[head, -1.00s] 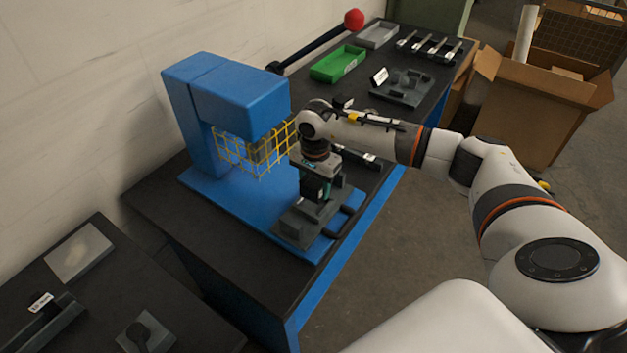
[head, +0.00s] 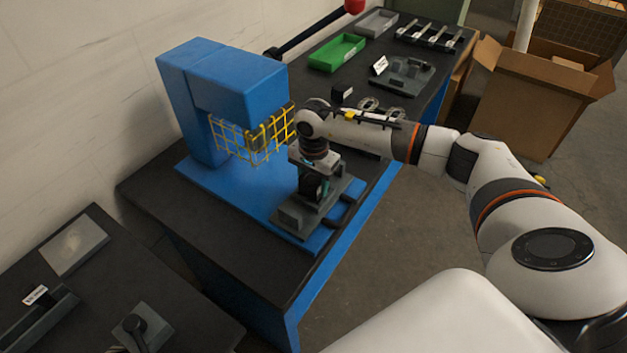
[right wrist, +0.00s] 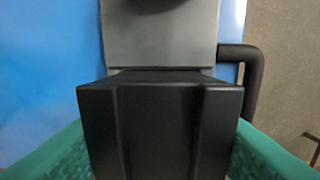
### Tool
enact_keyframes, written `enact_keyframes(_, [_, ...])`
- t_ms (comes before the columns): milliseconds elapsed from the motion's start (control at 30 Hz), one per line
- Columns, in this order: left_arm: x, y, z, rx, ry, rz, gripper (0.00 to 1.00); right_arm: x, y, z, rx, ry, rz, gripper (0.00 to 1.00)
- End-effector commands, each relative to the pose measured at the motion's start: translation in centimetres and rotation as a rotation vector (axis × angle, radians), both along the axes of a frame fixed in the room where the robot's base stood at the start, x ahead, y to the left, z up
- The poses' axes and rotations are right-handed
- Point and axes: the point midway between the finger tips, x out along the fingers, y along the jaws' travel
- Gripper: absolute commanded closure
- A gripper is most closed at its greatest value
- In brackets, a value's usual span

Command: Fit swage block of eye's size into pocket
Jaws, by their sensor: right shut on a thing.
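My right gripper (head: 312,190) points down over the grey die carriage (head: 290,219) on the blue press base. It is shut on a black swage block (right wrist: 160,130), which fills the lower middle of the right wrist view between the teal fingers. Grooves run down the block's near face. In that view the grey carriage (right wrist: 160,35) lies just beyond the block, with a dark recess partly showing at the top edge. The block's underside and the pocket beneath it are hidden, so I cannot tell whether it is seated. My left gripper is not in view.
The blue press (head: 230,85) with its yellow mesh guard (head: 250,138) stands behind the gripper. A black handle (head: 348,212) sticks out at the carriage's right. Behind my arm are a small black block (head: 342,93), ring-shaped parts (head: 368,103), a green tray (head: 337,52) and a grey fixture (head: 405,80).

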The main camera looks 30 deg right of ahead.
Motion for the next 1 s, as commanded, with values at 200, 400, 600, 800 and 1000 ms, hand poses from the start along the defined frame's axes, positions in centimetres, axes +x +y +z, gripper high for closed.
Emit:
enact_keyframes(200, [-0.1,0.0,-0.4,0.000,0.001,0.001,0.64,0.1,0.0,-0.2,0.001,-0.005,0.000,1.00])
enact_keyframes(400, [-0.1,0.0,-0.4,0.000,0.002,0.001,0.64,0.1,0.0,-0.3,0.002,-0.004,0.000,0.31])
enact_keyframes(600, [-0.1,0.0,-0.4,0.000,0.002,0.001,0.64,0.1,0.0,-0.4,0.001,-0.002,0.000,0.24])
enact_keyframes(800, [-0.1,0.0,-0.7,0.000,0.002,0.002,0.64,0.0,0.0,-0.2,0.000,0.001,0.001,0.24])
enact_keyframes(1000, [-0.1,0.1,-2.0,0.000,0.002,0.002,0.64,0.2,0.0,2.8,0.000,-0.006,0.000,0.24])
